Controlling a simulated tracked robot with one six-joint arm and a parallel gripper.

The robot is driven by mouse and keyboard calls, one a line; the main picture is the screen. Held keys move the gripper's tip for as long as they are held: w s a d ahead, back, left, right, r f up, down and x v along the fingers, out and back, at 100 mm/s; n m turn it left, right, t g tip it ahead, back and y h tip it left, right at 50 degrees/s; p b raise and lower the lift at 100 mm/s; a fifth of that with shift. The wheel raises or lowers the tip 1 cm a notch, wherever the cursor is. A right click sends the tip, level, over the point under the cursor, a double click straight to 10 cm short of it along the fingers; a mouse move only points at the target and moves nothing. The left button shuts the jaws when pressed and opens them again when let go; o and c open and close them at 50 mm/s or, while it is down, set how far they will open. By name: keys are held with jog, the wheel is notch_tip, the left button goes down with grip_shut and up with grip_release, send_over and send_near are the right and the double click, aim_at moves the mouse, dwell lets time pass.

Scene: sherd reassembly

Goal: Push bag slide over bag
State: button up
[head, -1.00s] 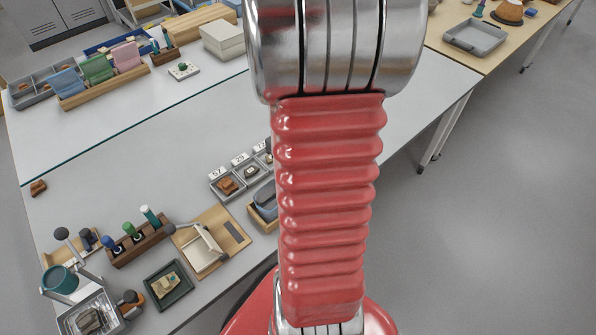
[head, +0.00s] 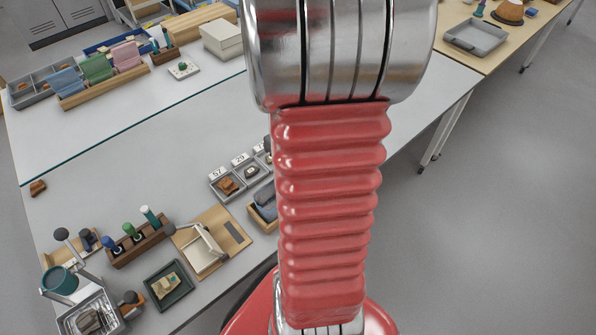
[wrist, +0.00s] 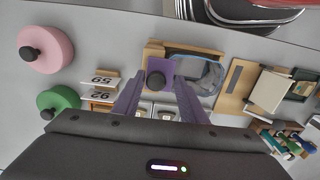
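A clear bag with a blue-grey content (wrist: 208,74) lies in a wooden tray (wrist: 222,52) in the wrist view. A purple slide (wrist: 158,65) with a dark round knob (wrist: 156,80) is at the left end of the tray, beside the bag. My gripper (wrist: 160,82) has its two purple fingers apart, one on each side of the knob in the picture. I cannot tell whether they touch the slide. In the head view the bag (head: 265,207) shows just left of my red arm, which hides the rest of the tray and my gripper.
Trays with number cards (head: 240,160) stand next to the bag tray. A wooden board with a white piece (head: 208,245), a tool rack (head: 138,240) and a dark tray (head: 169,285) are to the left. Pink (wrist: 45,50) and green (wrist: 58,103) knobbed discs are in the wrist view.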

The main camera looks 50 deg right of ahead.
jog(key=shift+r, duration=1.95)
jog(key=shift+m, duration=0.4)
jog(key=shift+s+a+f+m, duration=0.15)
jog(key=shift+s+a+m, duration=0.3)
jog(key=shift+m, duration=0.15)
jog(key=w+a+r+n+t, duration=0.1)
jog(key=a+r+t, duration=0.1)
jog(key=a+r, duration=0.3)
jog(key=w+a+r+n+t, duration=0.1)
jog(key=a+r, duration=0.5)
jog(key=a, duration=0.7)
jog(key=w+a+r+n+t, duration=0.1)
jog(key=a+r+n+t, duration=0.1)
jog(key=a+r, duration=0.3)
jog(key=a, duration=0.4)
jog(key=shift+a+r+n+t, duration=0.15)
jog(key=shift+a+n+t, duration=0.05)
jog(key=shift+n+t, duration=0.1)
